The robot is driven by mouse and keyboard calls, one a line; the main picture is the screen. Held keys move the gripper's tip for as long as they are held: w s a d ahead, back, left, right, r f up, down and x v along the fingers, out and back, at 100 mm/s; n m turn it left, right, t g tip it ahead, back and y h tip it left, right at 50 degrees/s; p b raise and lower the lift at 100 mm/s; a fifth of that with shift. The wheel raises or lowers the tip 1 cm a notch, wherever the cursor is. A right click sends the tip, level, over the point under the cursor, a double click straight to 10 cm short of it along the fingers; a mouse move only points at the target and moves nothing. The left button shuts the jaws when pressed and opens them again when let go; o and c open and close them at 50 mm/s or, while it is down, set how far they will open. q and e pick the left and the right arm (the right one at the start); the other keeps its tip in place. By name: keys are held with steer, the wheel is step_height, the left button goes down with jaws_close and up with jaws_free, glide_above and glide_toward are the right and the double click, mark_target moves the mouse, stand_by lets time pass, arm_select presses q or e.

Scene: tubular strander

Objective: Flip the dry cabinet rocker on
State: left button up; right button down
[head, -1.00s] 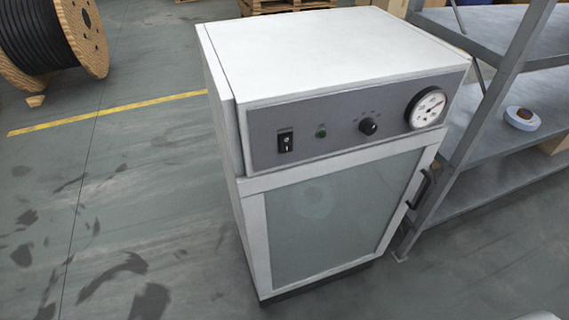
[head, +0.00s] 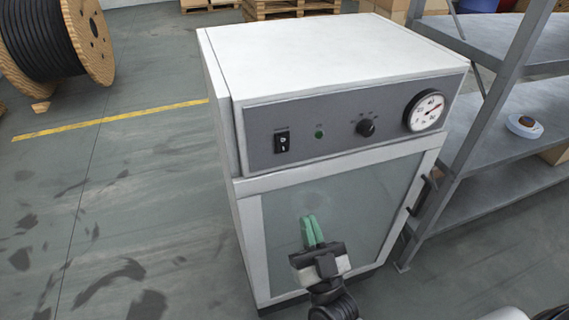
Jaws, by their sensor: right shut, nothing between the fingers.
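The white dry cabinet (head: 330,45) stands upright with a grey control panel (head: 340,148) along its upper front. The black rocker (head: 282,142) sits at the panel's left end; its white marks are too small to read its position for sure. Beside it are a small green lamp (head: 319,135), a black knob (head: 366,128) and a round dial gauge (head: 425,110). My right gripper (head: 312,230), with green fingers, is shut and empty in front of the glass door (head: 345,195), below and to the right of the rocker and apart from it. My left gripper is not in view.
A grey metal shelf (head: 500,130) stands close on the cabinet's right, with a roll of tape (head: 524,125) on it. A wooden cable reel (head: 93,40) is at the far left. The floor (head: 130,210) left of the cabinet is clear.

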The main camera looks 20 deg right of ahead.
steer(key=shift+w, duration=0.1)
steer(key=p, duration=0.3)
glide_toward(283, 146)
step_height(283, 146, up, 4)
steer(key=w, duration=0.4)
steer(key=shift+a, duration=0.1)
steer(key=shift+w+f, duration=0.1)
steer(key=shift+w, duration=0.5)
